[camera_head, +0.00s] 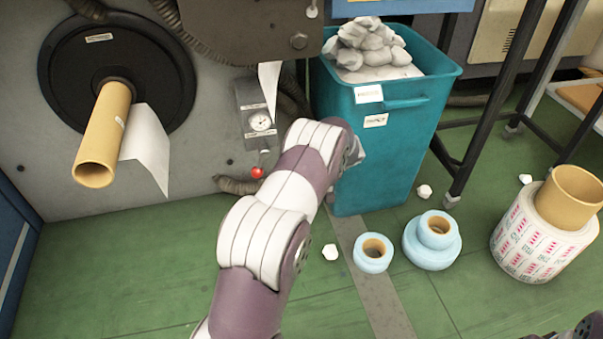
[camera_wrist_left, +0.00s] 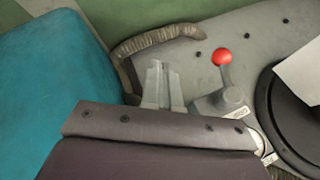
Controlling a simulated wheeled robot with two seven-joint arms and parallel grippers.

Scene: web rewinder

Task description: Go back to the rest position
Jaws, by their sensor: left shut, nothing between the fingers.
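My left arm rises from the bottom middle of the head view, with its wrist in front of the machine and beside the teal bin. The gripper itself is mostly hidden behind the wrist there. In the left wrist view my left gripper (camera_wrist_left: 162,82) has its two grey fingers together, with nothing between them. A red knob (camera_wrist_left: 221,57) on a grey lever lies to the right of the fingers, apart from them. In the head view the red knob (camera_head: 257,172) hangs below the gauge box (camera_head: 258,112). My right gripper is not visible.
The teal bin (camera_head: 380,160) full of crumpled white scraps stands close to the right of my left wrist. A cardboard core (camera_head: 103,135) sticks out of the black disc (camera_head: 60,80). Blue rolls (camera_head: 372,254) and a printed roll (camera_head: 530,240) stand on the green floor. The left floor is clear.

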